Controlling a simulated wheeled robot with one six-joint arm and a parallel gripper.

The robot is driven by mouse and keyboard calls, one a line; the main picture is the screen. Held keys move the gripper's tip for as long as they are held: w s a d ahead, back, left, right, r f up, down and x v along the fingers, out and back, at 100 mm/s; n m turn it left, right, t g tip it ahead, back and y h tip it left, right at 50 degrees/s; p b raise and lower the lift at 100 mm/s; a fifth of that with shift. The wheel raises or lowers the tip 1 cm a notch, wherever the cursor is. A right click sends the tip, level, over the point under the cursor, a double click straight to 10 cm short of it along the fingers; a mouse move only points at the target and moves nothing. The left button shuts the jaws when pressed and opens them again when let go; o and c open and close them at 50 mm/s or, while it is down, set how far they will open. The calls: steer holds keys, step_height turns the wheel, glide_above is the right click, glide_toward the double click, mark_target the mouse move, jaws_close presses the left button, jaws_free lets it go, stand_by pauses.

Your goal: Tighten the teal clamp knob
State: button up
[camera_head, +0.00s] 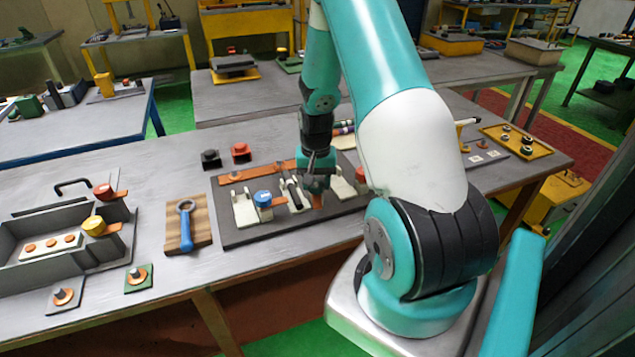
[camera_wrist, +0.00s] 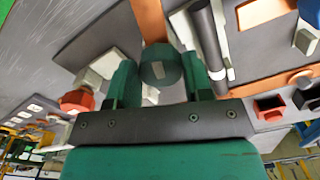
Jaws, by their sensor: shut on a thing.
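The teal clamp knob (camera_wrist: 160,66) sits between my gripper's fingers in the wrist view, with an orange copper-coloured strip (camera_wrist: 150,20) running beside it. My gripper (camera_wrist: 160,78) is shut on this knob, one finger at each side. In the head view my gripper (camera_head: 317,178) points down over the dark fixture plate (camera_head: 240,234). The teal knob cannot be made out there, since the gripper covers it.
A blue knob (camera_head: 263,198) on a white block stands left of my gripper, a red knob (camera_wrist: 78,101) on the other side. A dark rod (camera_wrist: 208,40) lies close by. A blue ring wrench (camera_head: 186,225) lies on a wooden board farther left. Bare table shows around the plate.

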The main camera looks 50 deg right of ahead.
mark_target(317, 184)
steer(key=m, duration=0.5)
steer(key=shift+d+r+m+b, duration=0.15)
steer(key=shift+d+m+b, duration=0.05)
steer(key=shift+m+b, duration=0.2)
steer(key=m, duration=0.5)
steer(key=shift+m, duration=0.3)
steer(key=shift+s+a, duration=0.1)
stand_by(0.6)
steer(key=o, duration=0.9)
steer(key=shift+r+b, duration=0.25)
steer(key=shift+b, duration=0.05)
step_height(317, 184, up, 17)
steer(key=b, duration=0.2)
steer(key=shift+f, duration=0.15)
